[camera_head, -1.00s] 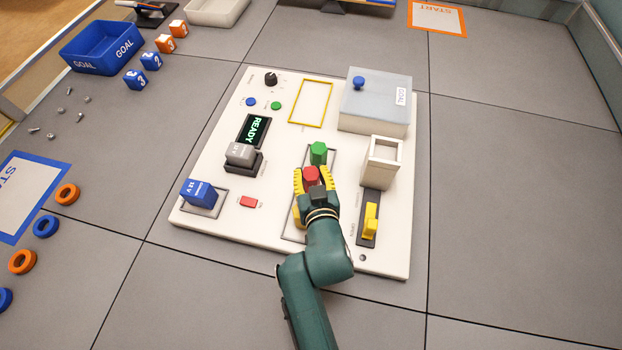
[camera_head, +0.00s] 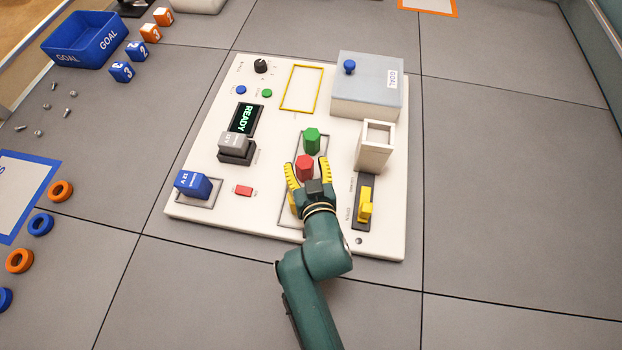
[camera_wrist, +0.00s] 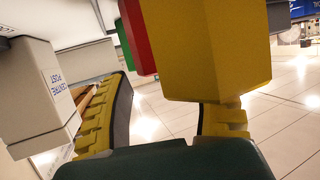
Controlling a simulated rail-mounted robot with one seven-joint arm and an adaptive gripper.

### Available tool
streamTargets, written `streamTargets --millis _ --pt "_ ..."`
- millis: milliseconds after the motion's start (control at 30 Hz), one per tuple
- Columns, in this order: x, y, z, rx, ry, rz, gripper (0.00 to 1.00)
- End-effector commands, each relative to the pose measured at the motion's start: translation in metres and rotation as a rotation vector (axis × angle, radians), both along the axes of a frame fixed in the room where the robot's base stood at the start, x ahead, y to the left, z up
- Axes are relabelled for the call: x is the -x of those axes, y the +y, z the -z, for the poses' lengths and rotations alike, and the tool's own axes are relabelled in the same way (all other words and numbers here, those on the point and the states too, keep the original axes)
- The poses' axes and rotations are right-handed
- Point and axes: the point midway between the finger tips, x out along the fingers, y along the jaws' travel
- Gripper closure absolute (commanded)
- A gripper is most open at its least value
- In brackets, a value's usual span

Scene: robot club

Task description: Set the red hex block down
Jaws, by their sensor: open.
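The red hex block (camera_head: 304,167) stands upright in the outlined strip on the white board (camera_head: 264,213), just in front of the green hex block (camera_head: 311,140). My gripper (camera_head: 306,166) is open, with one yellow fingertip on each side of the red block and a visible gap at each side. A yellow hex block (camera_wrist: 205,45) fills the upper middle of the wrist view, nearest the camera. Behind it there, part of the red block (camera_wrist: 136,38) and a sliver of green show. In the head view my gripper mostly hides the yellow block.
Right of the strip are an open-topped cream post (camera_head: 375,147) and a yellow switch (camera_head: 365,205). A grey lidded box (camera_head: 368,85) stands behind. A blue battery block (camera_head: 193,185) and grey block (camera_head: 233,143) are left. The floor right of the board is clear.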

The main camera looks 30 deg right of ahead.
Motion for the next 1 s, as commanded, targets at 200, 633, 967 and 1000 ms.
streamTargets --millis 200,633,967,1000 --pt "0.052 0.015 -0.022 0.000 0.004 -0.002 0.38" --pt "0.091 0.026 -0.037 0.000 -0.003 -0.001 0.38" --pt "0.038 0.042 -0.212 0.011 -0.331 -0.082 0.38" --pt "0.036 0.047 -0.244 0.018 -0.389 -0.103 0.38"
